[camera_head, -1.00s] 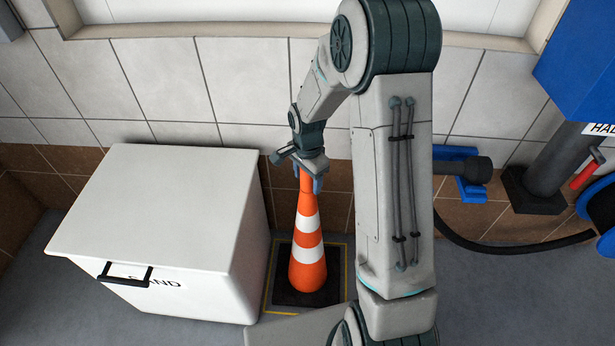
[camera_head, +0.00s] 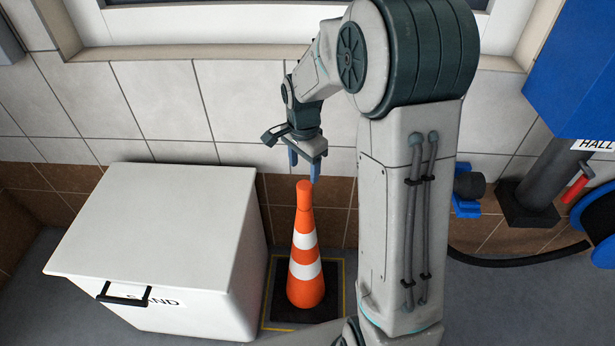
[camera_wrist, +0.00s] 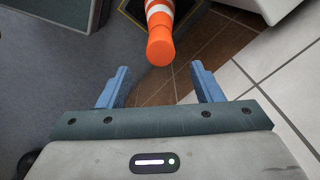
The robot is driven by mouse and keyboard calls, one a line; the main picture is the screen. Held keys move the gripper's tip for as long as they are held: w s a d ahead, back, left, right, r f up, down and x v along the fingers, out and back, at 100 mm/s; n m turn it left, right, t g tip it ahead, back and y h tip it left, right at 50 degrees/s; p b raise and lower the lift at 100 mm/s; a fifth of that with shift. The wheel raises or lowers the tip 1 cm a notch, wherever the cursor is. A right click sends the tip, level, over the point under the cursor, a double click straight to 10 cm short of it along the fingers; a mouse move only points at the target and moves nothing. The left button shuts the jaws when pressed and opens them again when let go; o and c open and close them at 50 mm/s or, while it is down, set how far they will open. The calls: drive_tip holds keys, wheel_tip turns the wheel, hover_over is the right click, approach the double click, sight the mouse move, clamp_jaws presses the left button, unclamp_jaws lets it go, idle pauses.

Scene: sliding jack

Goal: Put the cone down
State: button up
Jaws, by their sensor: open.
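The orange cone (camera_head: 305,270) with white bands stands upright on a dark square base inside a yellow floor outline (camera_head: 268,300). My gripper (camera_head: 304,168) is above the cone's tip, apart from it, with its blue fingers open and empty. In the wrist view the cone's orange tip (camera_wrist: 160,48) shows beyond the open fingers of my gripper (camera_wrist: 162,85), with nothing between them.
A white sand box (camera_head: 160,220) with a black handle stands close to the left of the cone. A tiled wall (camera_head: 240,100) is behind. At the right are a blue cabinet (camera_head: 580,75), a dark post (camera_head: 540,180) and a black hose (camera_head: 520,257).

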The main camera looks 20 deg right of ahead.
drive_tip(key=s+r+n, duration=0.3)
drive_tip(key=s+n, duration=0.1)
drive_tip(key=s, duration=0.3)
drive_tip(key=s+r+n+t, duration=0.1)
drive_tip(key=s+r+n, duration=0.1)
drive_tip(key=s+n, duration=0.2)
drive_tip(key=s+d+r+n+t, duration=0.1)
drive_tip(key=s+r+n, duration=0.2)
drive_tip(key=s, duration=0.7)
drive_tip(key=shift+r+n, duration=0.3)
drive_tip(key=shift+n, duration=0.5)
